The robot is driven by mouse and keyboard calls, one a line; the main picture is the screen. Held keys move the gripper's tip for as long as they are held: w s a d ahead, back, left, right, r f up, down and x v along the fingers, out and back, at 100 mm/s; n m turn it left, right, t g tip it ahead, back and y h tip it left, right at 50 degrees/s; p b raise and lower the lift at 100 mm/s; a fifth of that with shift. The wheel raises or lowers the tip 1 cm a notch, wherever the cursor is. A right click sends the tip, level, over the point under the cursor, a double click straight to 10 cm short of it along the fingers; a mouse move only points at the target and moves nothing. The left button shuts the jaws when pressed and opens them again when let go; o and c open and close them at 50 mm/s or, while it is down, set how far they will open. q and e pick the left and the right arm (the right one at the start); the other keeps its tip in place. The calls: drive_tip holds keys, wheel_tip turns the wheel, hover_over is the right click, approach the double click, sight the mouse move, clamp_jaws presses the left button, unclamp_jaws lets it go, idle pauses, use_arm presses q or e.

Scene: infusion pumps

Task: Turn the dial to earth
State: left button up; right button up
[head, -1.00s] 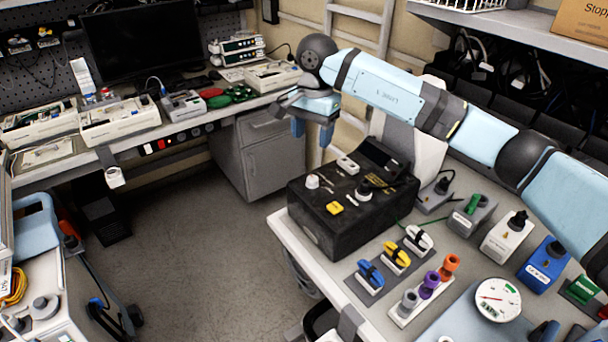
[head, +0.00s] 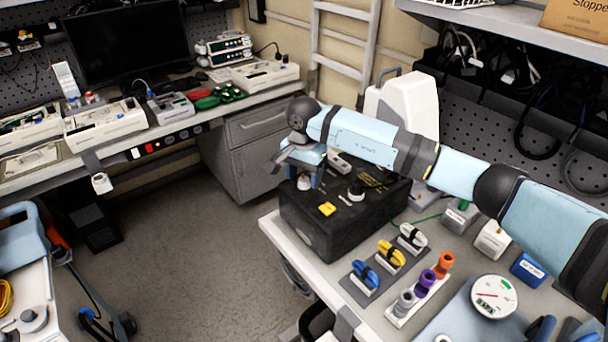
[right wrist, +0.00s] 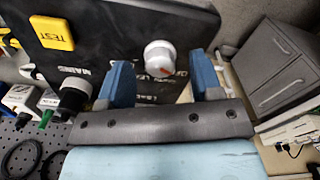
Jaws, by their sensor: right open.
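A black tester box (head: 318,226) stands on the bench. On its top are a white dial (head: 304,183), a yellow button (head: 327,209) and a black-and-white knob (head: 356,190). My right gripper (head: 304,176) is open, low over the back left of the box at the white dial. In the right wrist view the white dial (right wrist: 160,58) with a red mark shows between and just beyond the two blue fingers (right wrist: 160,80), with gaps on both sides. The panel lettering is partly hidden and I cannot read the dial's position. My left gripper is out of view.
The yellow TEST button (right wrist: 52,32) and black knob (right wrist: 75,95) are near the fingers. Blue, yellow and white clips (head: 378,268) and coloured plugs (head: 426,284) lie in front right of the box, by a round gauge (head: 493,296). Open floor lies left.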

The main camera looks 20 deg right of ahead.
drive_tip(key=shift+f, duration=0.5)
drive_tip(key=c, duration=0.9)
